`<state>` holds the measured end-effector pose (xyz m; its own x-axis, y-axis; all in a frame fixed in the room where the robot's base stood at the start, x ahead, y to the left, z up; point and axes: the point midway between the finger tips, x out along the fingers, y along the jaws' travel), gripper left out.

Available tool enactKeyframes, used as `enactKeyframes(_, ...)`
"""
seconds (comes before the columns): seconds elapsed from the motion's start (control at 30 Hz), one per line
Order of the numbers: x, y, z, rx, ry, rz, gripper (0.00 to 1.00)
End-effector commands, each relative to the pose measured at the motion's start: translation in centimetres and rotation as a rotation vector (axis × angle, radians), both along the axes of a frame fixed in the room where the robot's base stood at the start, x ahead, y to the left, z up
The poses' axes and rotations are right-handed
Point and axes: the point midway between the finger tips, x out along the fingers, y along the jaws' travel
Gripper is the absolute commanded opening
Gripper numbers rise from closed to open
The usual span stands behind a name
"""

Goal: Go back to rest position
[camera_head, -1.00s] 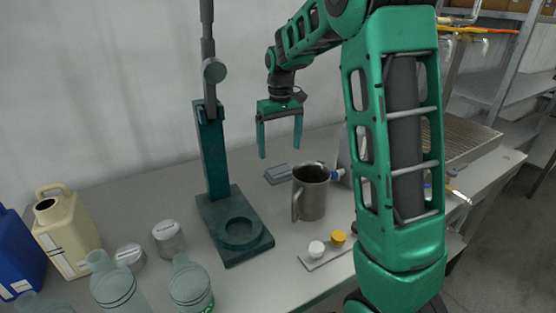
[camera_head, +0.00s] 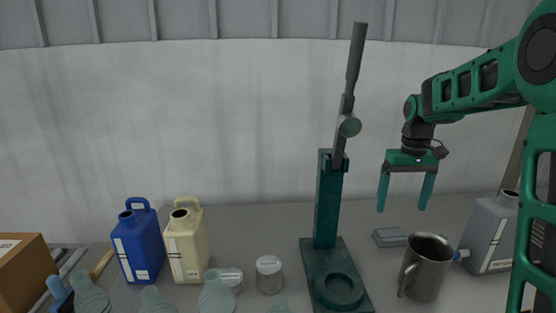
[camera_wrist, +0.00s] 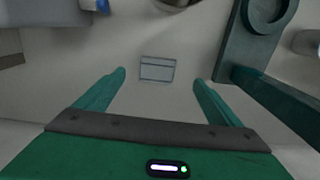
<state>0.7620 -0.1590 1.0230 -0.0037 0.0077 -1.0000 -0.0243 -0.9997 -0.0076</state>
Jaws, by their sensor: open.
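My gripper (camera_head: 402,208) is open and empty in the head view. It hangs fingers down above the bench, to the right of the green stand and behind the metal mug. In the wrist view my gripper's two fingers (camera_wrist: 160,76) are spread apart. Between and beyond their tips, a small grey flat block (camera_wrist: 157,69) lies on the bench below. The same grey flat block shows in the head view (camera_head: 390,237). Nothing is between the fingers.
The green stand (camera_head: 328,205) with a tall lever and a metal mug (camera_head: 426,266) are near my gripper. A grey canister (camera_head: 490,233) stands at right. A blue jug (camera_head: 139,242), a cream jug (camera_head: 186,243), small jars and bottles stand at left. A cardboard box (camera_head: 22,270) is far left.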

Motion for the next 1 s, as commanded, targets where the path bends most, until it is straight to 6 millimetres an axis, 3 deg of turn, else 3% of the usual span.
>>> enactKeyframes(0.2, -8.1, 0.5, 2.2, 0.022, -0.007, -0.065, 0.88)
enactKeyframes(0.37, -14.6, 0.8, 2.5, 0.029, -0.005, -0.125, 0.88)
enactKeyframes(0.53, -21.5, 0.2, 1.1, 0.026, -0.002, -0.239, 0.88)
enactKeyframes(0.7, -28.3, -0.9, -1.8, 0.015, 0.002, -0.391, 0.88)
enactKeyframes(0.83, -32.2, -1.3, -3.7, 0.006, 0.005, -0.482, 0.88)
enactKeyframes(1.0, -34.2, -1.4, -4.9, 0.0, 0.007, -0.53, 0.88)
